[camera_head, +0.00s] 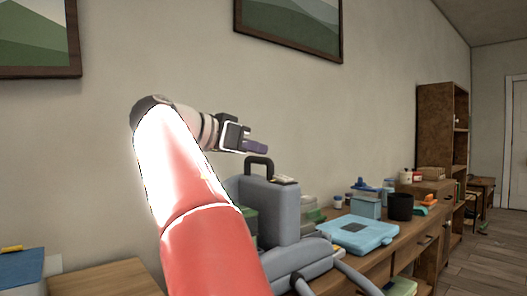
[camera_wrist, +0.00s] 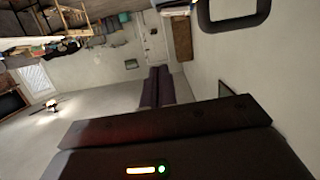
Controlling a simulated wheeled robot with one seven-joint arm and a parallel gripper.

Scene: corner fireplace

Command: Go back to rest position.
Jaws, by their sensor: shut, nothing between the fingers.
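My gripper (camera_head: 256,146) is raised above the worktop in the head view, pointing right, at the end of my red and white arm. Its purple-grey fingers are together with nothing between them. In the wrist view the two dark fingers (camera_wrist: 157,90) lie side by side and point into the open room. A grey case (camera_head: 270,210) with a black handle stands upright just below and behind the gripper, apart from it.
A wooden worktop (camera_head: 400,238) runs along the wall, holding a light blue case (camera_head: 357,233), a black cup (camera_head: 400,206), a blue box (camera_head: 366,207) and small items. A tall shelf (camera_head: 440,150) stands beyond. Floor at right (camera_head: 490,255) is clear.

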